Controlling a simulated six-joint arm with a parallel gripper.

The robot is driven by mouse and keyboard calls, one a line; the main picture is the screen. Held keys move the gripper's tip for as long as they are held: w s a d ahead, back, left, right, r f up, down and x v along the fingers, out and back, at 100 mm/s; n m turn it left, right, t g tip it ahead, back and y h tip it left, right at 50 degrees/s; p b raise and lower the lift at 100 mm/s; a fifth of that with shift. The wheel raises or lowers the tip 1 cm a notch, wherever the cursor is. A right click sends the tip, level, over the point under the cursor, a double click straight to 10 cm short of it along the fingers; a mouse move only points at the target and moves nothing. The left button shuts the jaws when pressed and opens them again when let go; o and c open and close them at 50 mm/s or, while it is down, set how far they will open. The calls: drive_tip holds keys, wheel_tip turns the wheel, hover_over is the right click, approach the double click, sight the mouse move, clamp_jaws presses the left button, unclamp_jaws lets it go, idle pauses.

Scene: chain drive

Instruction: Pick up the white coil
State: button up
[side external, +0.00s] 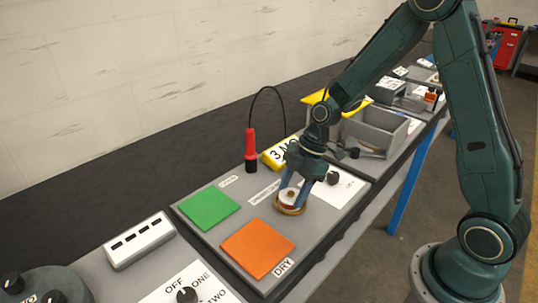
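The white coil (289,195) is a small round white piece with a brown centre. It is at a tan ring (291,210) on the grey board, just right of the orange square. My gripper (294,192) points down over the coil, with one finger at its left side and the other at its right. The fingers partly cover the coil. I cannot tell whether they touch it or are closed on it, nor whether the coil is lifted off the ring.
A green square (208,208) and an orange square (258,247) lie on the board (233,185). A red-handled tool (251,150) with a black cable stands behind. A black knob (333,178) is close to the right of my gripper. Grey bins (375,130) are farther back.

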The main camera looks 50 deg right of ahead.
sight(293, 191)
drive_tip(key=c, duration=0.4)
drive_tip(key=shift+o, duration=0.2)
drive_tip(key=shift+r, duration=0.1)
wheel_tip(293, 191, up, 20)
idle(0.4)
idle(0.5)
